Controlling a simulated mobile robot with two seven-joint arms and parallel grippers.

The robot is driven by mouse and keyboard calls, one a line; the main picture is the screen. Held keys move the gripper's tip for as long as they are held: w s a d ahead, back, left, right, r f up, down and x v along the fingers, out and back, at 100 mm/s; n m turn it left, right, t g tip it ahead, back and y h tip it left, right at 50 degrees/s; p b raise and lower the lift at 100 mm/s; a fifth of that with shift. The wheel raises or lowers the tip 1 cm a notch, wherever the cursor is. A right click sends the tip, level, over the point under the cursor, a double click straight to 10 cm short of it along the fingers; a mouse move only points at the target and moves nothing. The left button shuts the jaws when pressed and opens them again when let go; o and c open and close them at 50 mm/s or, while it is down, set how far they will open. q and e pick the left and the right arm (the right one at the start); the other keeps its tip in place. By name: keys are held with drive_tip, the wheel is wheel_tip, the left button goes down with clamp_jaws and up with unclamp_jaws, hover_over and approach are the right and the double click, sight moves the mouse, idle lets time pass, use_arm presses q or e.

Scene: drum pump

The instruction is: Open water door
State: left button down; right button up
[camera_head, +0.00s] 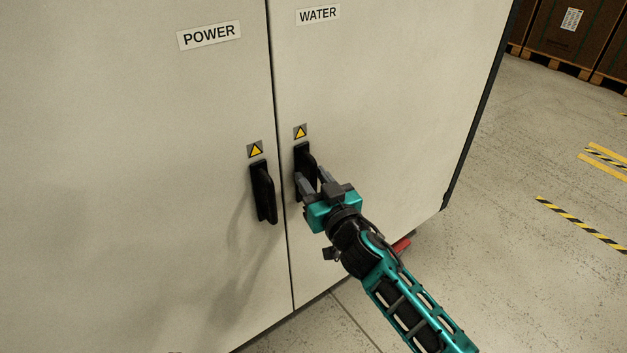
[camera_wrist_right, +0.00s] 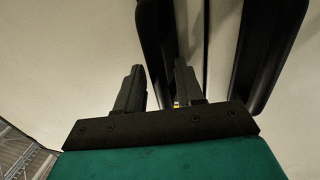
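The water door (camera_head: 400,90) is the right, pale cabinet panel with a WATER label (camera_head: 318,14). It looks closed against the power door along a dark seam. Its black upright handle (camera_head: 302,154) sits below a yellow warning sign. My right gripper (camera_head: 309,174) is at this handle, with its two fingers apart. In the right wrist view, the fingers (camera_wrist_right: 158,75) stand on either side of the lower end of a black handle (camera_wrist_right: 155,35). Whether they touch it I cannot tell. My left gripper is not in view.
The power door (camera_head: 130,150) has its own black handle (camera_head: 263,192) just left of the water handle; a second handle also shows in the wrist view (camera_wrist_right: 262,55). Open floor (camera_head: 530,270) lies right of the cabinet. Brown crates (camera_head: 560,35) stand at the back right.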

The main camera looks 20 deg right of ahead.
drive_tip(key=shift+w, duration=0.1)
clamp_jaws()
idle(0.3)
